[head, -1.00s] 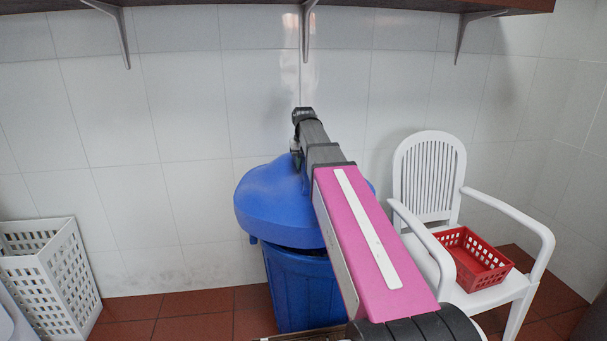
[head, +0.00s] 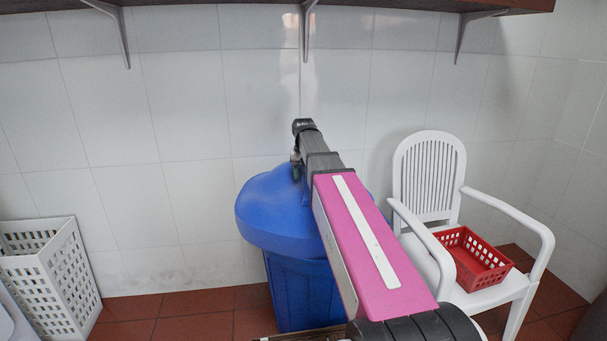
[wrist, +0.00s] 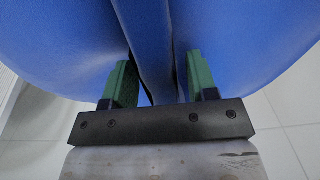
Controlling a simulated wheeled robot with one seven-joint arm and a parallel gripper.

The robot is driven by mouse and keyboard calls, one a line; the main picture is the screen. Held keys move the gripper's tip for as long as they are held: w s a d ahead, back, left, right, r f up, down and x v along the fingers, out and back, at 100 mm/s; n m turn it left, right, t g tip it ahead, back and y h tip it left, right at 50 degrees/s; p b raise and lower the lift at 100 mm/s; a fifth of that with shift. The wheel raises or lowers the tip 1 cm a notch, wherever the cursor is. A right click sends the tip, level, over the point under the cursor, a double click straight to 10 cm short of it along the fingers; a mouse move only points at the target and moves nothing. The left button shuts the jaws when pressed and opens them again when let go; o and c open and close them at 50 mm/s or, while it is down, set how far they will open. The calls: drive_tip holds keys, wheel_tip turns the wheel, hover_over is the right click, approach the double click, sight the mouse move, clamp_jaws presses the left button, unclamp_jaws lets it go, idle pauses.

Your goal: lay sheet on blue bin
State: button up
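The blue sheet (head: 275,210) lies draped over the top of the blue bin (head: 300,290), in a smooth dome with its lower edge hanging around the bin's upper part. The right side is partly hidden by my arm. My gripper (head: 297,172) points down at the top of the sheet. In the wrist view, the green fingers of my gripper (wrist: 160,85) stand apart, with a raised fold of the sheet (wrist: 150,40) between them. Bare gaps show beside the fold, so the fingers do not appear to clamp it.
A white perforated basket (head: 60,275) stands on the floor at left. A white armchair (head: 430,180) with a red basket (head: 470,262) on its seat stands at right. A tiled wall (head: 200,120) is close behind the bin, and a shelf (head: 400,5) hangs above.

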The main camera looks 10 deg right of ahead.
wheel_tip(320, 180, up, 12)
drive_tip(key=shift+r, duration=0.2)
idle(0.6)
